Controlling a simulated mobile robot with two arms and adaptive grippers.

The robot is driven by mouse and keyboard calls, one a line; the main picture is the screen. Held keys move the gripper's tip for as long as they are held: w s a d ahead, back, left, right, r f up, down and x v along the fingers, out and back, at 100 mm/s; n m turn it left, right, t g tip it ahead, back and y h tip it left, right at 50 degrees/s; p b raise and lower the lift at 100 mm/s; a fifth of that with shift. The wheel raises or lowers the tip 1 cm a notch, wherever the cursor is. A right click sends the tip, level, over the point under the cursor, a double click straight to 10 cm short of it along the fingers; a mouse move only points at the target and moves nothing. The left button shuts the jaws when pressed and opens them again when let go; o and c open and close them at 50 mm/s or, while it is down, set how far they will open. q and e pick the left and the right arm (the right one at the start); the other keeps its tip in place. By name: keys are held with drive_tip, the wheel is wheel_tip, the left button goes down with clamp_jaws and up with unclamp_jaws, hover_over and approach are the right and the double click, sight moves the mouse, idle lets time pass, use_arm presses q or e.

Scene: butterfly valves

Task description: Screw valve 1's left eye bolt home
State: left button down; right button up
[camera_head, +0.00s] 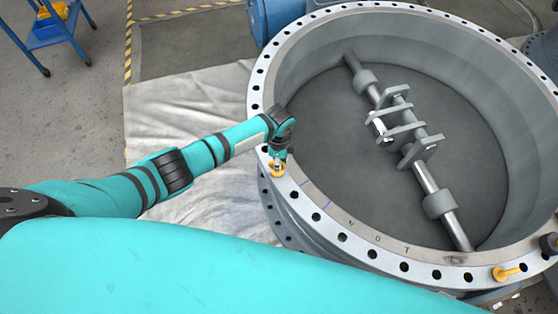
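Valve 1 is a large grey ring-shaped valve body (310,215) with a flange full of bolt holes. A yellow eye bolt (277,173) stands at the left of the flange rim. My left gripper (278,161) points down right over this eye bolt, with its fingertips at the bolt's top. The fingers are small and partly hide the bolt, so I cannot tell whether they are closed on it. Another yellow eye bolt (505,272) is at the right front of the flange. My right gripper cannot be made out.
A shaft with brackets (400,125) crosses the valve's inside. A pale sheet (185,115) covers the floor to the left. A blue cart (55,28) stands at the top left. A dark part (548,243) sits by the right edge; I cannot tell what it is.

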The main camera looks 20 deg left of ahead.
use_arm(q)
drive_tip(key=m, duration=0.4)
drive_tip(key=shift+m+b, duration=0.3)
drive_tip(key=m+b, duration=0.1)
drive_tip(key=m, duration=0.3)
drive_tip(key=shift+s+m, duration=0.15)
drive_tip(key=shift+m, duration=0.25)
drive_tip(key=shift+r, duration=0.1)
drive_tip(key=c, duration=1.4)
unclamp_jaws()
drive_tip(key=shift+o, duration=0.3)
wheel_tip(320, 180, up, 12)
drive_tip(key=shift+s, duration=0.1)
